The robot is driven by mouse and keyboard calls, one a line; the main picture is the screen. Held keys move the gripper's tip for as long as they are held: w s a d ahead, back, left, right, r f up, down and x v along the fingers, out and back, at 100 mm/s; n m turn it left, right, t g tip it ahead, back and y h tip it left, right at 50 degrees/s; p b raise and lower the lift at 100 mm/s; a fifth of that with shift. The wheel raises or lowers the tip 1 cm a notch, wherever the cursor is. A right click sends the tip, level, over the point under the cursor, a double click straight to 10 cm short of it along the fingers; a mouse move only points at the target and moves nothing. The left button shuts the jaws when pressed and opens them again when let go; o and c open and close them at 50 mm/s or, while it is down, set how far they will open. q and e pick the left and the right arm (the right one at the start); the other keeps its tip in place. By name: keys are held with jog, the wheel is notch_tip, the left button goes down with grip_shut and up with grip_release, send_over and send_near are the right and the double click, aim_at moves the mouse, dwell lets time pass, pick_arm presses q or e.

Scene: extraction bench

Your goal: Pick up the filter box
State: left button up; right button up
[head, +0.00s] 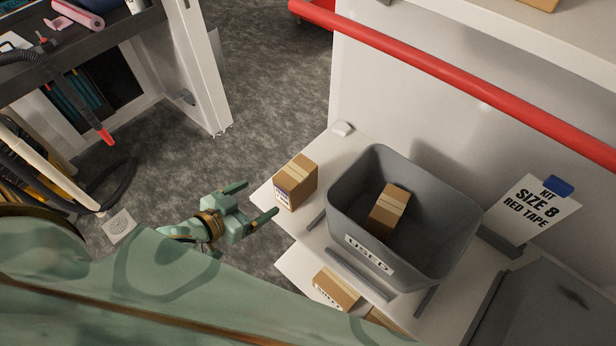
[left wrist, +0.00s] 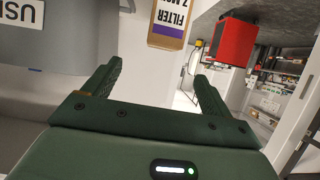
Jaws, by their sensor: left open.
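The filter box (head: 296,182) is a small brown cardboard box with pale tape and a label. It stands at the left end of the white shelf, left of the grey bin. In the left wrist view the filter box (left wrist: 169,22) shows its FILTER label beyond my fingers, cut off by the top edge. My left gripper (head: 260,199) is open and empty, just left of the box with its fingers pointing towards it. The fingers of my left gripper also show in the left wrist view (left wrist: 158,75), apart with nothing between them. My right gripper is not in view.
A grey bin marked USED (head: 345,215) stands right of the filter box, with another cardboard box (head: 389,210) inside. A further box (head: 336,288) sits on a lower surface in front. A red rail (head: 450,75) runs behind, and a sign (head: 533,208) stands at right.

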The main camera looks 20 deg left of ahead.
pick_arm(q)
send_near(292, 174)
jog(key=f, duration=0.1)
jog(key=x, duration=0.5)
jog(key=shift+w+d+f, duration=0.15)
jog(key=shift+d, duration=0.1)
jog(key=shift+w, duration=0.4)
jog(key=x, duration=0.4)
jog(key=shift+w+r, duration=0.15)
jog(key=shift+r, duration=0.05)
jog(key=shift+w+d+f, duration=0.15)
jog(key=shift+w+d, duration=0.05)
jog(key=shift+w, duration=0.15)
jog(key=shift+s, duration=0.1)
jog(key=shift+a, duration=0.1)
jog(key=shift+c, duration=1.4)
jog(key=c, duration=1.2)
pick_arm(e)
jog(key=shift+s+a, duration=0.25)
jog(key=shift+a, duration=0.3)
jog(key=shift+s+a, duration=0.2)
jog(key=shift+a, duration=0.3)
